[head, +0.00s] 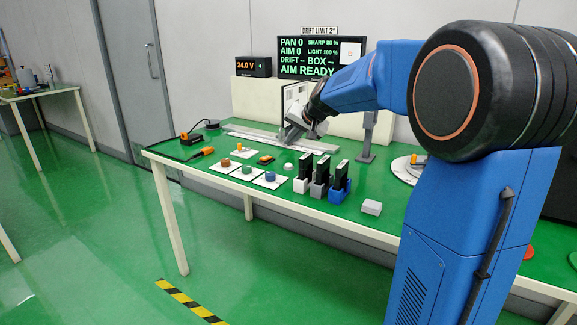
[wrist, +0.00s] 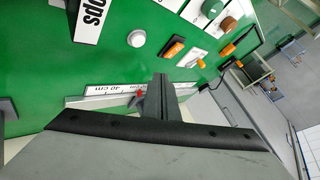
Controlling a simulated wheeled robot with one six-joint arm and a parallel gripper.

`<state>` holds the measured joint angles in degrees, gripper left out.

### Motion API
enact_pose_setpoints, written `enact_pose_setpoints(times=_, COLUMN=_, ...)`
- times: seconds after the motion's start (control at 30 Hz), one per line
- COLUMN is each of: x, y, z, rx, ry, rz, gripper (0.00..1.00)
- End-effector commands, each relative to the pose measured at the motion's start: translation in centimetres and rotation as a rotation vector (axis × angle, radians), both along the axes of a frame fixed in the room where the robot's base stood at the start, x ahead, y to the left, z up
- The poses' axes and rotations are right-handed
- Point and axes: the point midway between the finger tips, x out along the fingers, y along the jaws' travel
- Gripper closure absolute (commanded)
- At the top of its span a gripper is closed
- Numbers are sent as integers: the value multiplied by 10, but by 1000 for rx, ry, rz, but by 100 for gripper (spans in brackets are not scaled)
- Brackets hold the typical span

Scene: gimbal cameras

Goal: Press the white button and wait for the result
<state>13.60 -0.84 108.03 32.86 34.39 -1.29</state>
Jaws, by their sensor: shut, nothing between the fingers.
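A small round white button (head: 288,167) sits on the green bench top, right of an orange-and-black switch. In the wrist view the white button (wrist: 138,38) shows above and left of the fingers, with a grey rim and nothing covering it. My gripper (head: 291,137) is over the back part of the bench, behind the button and apart from it. In the wrist view my gripper (wrist: 161,85) is shut and empty. The display (head: 321,57) at the back reads PAN 0, AIM 0, DRIFT --, BOX -- and AIM READY.
A ruler rail (wrist: 110,92) lies near the fingers. A 24.0 V supply (head: 253,66) stands behind.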

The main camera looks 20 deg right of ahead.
Motion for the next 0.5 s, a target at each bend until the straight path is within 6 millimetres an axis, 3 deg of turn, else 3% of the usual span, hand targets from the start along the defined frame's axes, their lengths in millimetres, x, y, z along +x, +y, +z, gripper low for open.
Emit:
enact_pose_setpoints(times=0.3, x=0, y=0, z=-38, rx=1, ry=2, rz=0, gripper=100)
enact_pose_setpoints(times=0.5, x=0, y=0, z=-52, rx=1, ry=1, rz=0, gripper=100)
